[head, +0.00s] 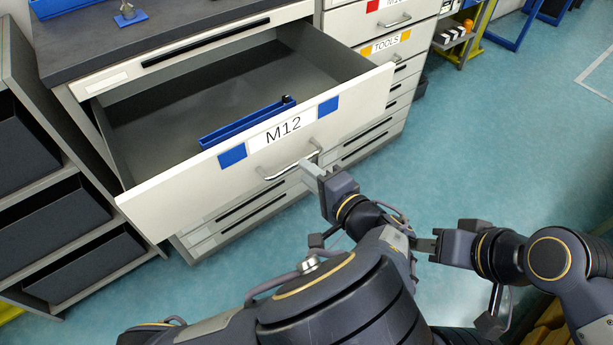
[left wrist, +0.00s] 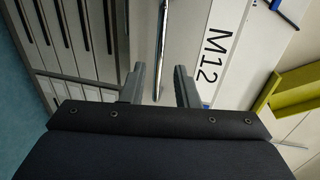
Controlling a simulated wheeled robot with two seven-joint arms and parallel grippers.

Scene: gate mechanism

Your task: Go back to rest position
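My left gripper (head: 312,171) is at the right end of the metal handle (head: 292,165) on the front of the open M12 drawer (head: 170,197). In the left wrist view its two fingers (left wrist: 159,86) are spread apart. The handle (left wrist: 161,45) runs between them with a gap on each side, and neither finger appears to grip it. My right gripper (head: 426,245) is further right, away from the drawer and above the floor. Its fingers are small and dark, so their opening is unclear, and I see nothing held.
The drawer is pulled well out and holds a blue part (head: 245,123). A dark worktop (head: 150,42) lies above it. A shelf with black bins (head: 60,225) stands at left. A TOOLS drawer (head: 390,45) is behind. Open blue-green floor (head: 500,140) lies to the right.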

